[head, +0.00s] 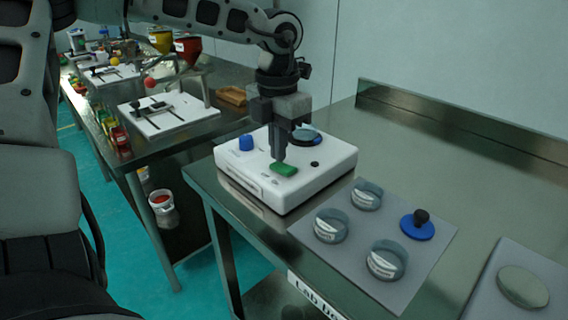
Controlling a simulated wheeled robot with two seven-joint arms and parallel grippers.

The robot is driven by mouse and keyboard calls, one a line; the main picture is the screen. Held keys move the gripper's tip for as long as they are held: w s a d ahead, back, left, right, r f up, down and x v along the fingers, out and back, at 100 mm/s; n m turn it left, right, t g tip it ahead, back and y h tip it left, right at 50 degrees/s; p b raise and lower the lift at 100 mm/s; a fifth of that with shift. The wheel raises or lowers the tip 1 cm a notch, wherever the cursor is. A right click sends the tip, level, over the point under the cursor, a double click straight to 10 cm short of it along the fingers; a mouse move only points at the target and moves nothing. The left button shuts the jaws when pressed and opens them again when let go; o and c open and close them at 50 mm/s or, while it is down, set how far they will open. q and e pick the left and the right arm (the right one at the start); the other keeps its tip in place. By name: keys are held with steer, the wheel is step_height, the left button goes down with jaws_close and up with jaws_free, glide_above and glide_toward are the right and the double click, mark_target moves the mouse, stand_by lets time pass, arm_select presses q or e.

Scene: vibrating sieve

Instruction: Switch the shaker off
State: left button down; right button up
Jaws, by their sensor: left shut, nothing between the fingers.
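The shaker (318,172) is a white box near the left end of the metal bench. A green rocker switch (284,169) sits on its top near the front edge, and a blue knob (246,142) is to the left. A round dark and blue plate (306,136) is at the back of its top, partly hidden by my gripper. My left gripper (280,158) points down with its fingers shut and empty. Its fingertips are right at the green switch; I cannot tell whether they touch it. My right gripper is not in view.
A grey mat (405,282) right of the shaker holds three labelled sieve rings (331,226) and a blue lid with a black knob (417,224). A round disc (522,287) lies on a pad at the far right. The bench behind is clear. Another bench (190,137) with equipment stands left.

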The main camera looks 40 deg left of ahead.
mark_target(278, 164)
arm_select(q)
step_height(278, 164, up, 6)
steer(key=p, duration=0.3)
stand_by(0.3)
stand_by(0.4)
